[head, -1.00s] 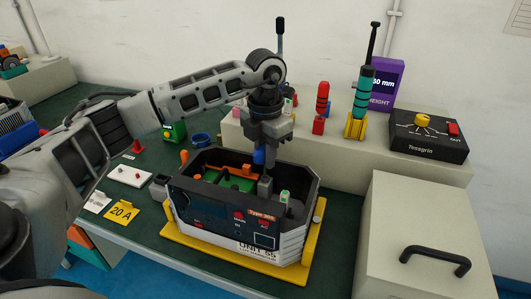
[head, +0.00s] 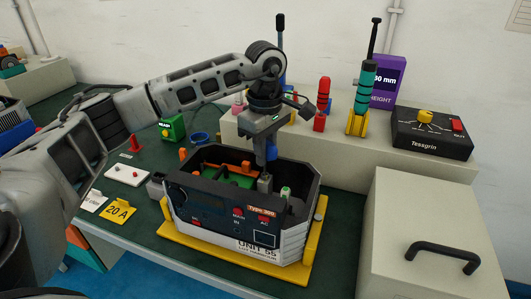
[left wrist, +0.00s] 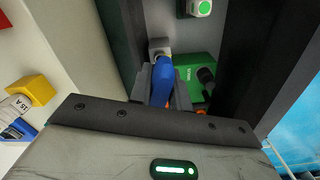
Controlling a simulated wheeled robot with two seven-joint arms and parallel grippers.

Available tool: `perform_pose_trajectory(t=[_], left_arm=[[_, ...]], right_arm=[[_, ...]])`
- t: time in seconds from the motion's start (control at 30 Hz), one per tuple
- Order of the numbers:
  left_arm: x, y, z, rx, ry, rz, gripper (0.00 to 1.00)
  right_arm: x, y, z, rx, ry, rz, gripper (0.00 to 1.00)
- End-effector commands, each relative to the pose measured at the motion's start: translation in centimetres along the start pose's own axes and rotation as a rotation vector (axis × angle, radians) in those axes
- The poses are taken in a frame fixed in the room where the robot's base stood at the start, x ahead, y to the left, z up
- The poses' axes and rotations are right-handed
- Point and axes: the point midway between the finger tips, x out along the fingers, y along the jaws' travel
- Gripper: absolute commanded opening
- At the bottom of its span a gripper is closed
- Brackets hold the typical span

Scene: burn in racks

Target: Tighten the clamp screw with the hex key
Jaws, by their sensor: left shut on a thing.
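My left gripper (head: 264,150) is over the open top of the unit (head: 235,235), pointing down. It is shut on a blue handle (left wrist: 162,82), which looks like the hex key's. The handle also shows in the head view (head: 271,151). Its far end meets or overlaps a small grey block (left wrist: 159,47) inside the unit, possibly the clamp; the block also shows in the head view (head: 265,183). The screw and the key's tip are hidden, so I cannot tell whether they touch. My right gripper is not in view.
A green-topped block (head: 285,192) stands beside the grey one. The unit sits on a yellow base (head: 205,255). Behind, a raised shelf holds a red tool (head: 322,103), a teal tool (head: 364,86) and a black dial box (head: 432,133). A handled grey case (head: 425,220) stands at right.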

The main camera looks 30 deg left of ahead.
Motion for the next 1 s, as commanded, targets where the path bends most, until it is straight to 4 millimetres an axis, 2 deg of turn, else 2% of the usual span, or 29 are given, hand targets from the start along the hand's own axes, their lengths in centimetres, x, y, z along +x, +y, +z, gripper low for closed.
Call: perform_pose_trajectory(t=[0.03, 0.37, 0.4, 0.5, 0.83, 1.0], left_arm=[[0.8, -0.3, 0.1, 0.088, 0.003, -0.015, 0.0], [0.8, -0.4, 0.1, 0.702, -0.001, -0.017, 0.0], [0.7, -0.4, 0.1, 0.752, -0.002, -0.017, 0.21], [0.5, -0.3, 0.1, 0.74, -0.002, -0.015, 0.44], [-0.1, -0.2, 0.0, 0.735, 0.0, -0.007, 0.44], [-2.4, -0.1, 0.1, 0.735, 0.001, -0.002, 0.44]], right_arm=[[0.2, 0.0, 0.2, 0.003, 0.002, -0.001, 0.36], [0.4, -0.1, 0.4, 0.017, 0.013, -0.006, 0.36], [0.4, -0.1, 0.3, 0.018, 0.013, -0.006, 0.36], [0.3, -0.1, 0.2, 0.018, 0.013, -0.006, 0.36], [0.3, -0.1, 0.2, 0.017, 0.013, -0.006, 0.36], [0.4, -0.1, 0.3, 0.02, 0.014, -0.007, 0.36]])
